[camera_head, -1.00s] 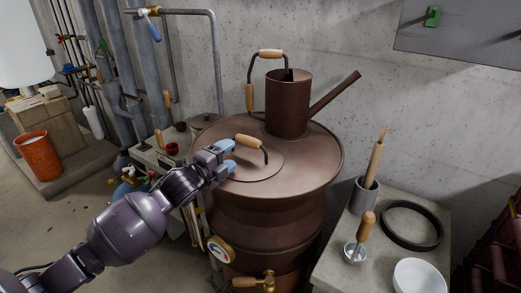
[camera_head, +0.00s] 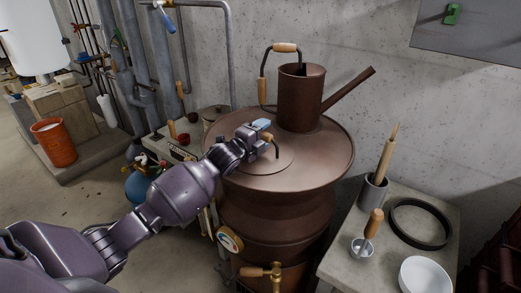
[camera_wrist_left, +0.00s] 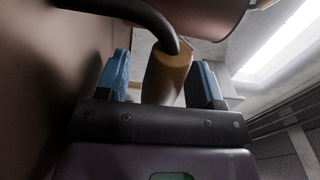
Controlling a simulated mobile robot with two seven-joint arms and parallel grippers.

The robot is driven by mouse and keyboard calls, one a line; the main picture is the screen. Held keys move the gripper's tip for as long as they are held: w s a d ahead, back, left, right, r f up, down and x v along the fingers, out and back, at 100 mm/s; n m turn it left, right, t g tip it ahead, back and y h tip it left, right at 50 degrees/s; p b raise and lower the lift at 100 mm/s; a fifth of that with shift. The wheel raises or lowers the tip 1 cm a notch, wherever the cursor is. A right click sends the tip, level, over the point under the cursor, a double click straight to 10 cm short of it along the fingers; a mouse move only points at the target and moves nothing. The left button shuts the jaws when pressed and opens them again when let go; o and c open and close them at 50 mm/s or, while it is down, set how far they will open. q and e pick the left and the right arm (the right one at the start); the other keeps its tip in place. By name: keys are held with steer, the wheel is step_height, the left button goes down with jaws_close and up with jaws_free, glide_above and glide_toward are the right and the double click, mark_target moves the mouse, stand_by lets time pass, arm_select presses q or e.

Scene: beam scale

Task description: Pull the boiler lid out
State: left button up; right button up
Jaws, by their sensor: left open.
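The boiler (camera_head: 270,228) is a brown, rusty drum with a wide flat top. Its round lid (camera_head: 262,163) lies in that top and looks seated flat. The lid handle (camera_head: 276,149) is a dark bent bar with a wooden grip, mostly covered by my gripper in the head view. My left gripper (camera_head: 264,131) is at the handle, over the lid. In the left wrist view, the wooden grip (camera_wrist_left: 166,76) stands between the two blue fingers, with a visible gap on the left side. The fingers are open. My right gripper is not in view.
A brown watering can (camera_head: 301,100) stands on the boiler top just behind the lid. A brass tap (camera_head: 266,272) and a gauge (camera_head: 229,240) are on the boiler's front. A side table at right bears a black ring (camera_head: 397,228) and a white bowl (camera_head: 424,275).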

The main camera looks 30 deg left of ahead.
arm_select(q)
steer(key=shift+w, duration=0.4)
jaws_close()
steer(key=shift+r, duration=0.15)
step_height(320, 180, up, 20)
steer(key=shift+b, duration=0.3)
stand_by(0.4)
stand_by(0.3)
steer(key=shift+p, duration=0.35)
